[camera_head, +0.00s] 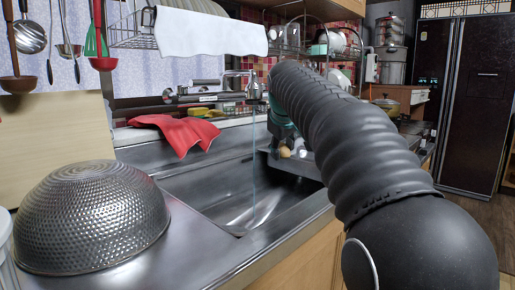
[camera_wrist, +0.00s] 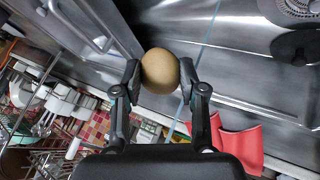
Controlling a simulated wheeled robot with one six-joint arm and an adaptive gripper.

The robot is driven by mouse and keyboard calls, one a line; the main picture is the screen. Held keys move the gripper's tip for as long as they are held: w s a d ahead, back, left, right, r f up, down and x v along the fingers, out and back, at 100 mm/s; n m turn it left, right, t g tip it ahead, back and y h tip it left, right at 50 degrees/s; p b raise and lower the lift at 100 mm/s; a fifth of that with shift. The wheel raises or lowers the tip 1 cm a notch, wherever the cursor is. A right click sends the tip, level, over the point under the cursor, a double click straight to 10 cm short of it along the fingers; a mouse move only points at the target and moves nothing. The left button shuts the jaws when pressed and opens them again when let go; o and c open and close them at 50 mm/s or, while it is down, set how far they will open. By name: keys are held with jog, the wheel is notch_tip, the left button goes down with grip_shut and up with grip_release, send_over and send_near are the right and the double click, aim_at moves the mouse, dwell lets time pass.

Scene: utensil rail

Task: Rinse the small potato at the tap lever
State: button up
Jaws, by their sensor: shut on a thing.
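My gripper (camera_wrist: 160,74) is shut on the small potato (camera_wrist: 160,71), a round tan thing with one finger on each side of it. In the head view the potato (camera_head: 285,152) shows small over the sink, beside my arm, which hides much of the gripper. The tap (camera_head: 255,88) stands at the back of the sink, and a thin blue stream of water (camera_head: 253,155) falls from it into the basin. In the head view the stream is left of the potato. In the wrist view the stream (camera_wrist: 211,32) passes to the right of the potato; contact cannot be made out.
The steel sink (camera_head: 185,190) is open below. A red cloth (camera_head: 175,133) drapes over its back left edge. An upturned hammered steel bowl (camera_head: 92,215) stands on the left counter. Ladles and other utensils (camera_head: 103,40) hang at upper left. A dish rack (camera_head: 135,38) hangs above.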

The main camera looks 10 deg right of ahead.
jog(key=s+d+r+p, duration=0.2)
jog(key=s+d+r, duration=0.1)
jog(key=s+r, duration=0.1)
dwell(0.8)
dwell(0.4)
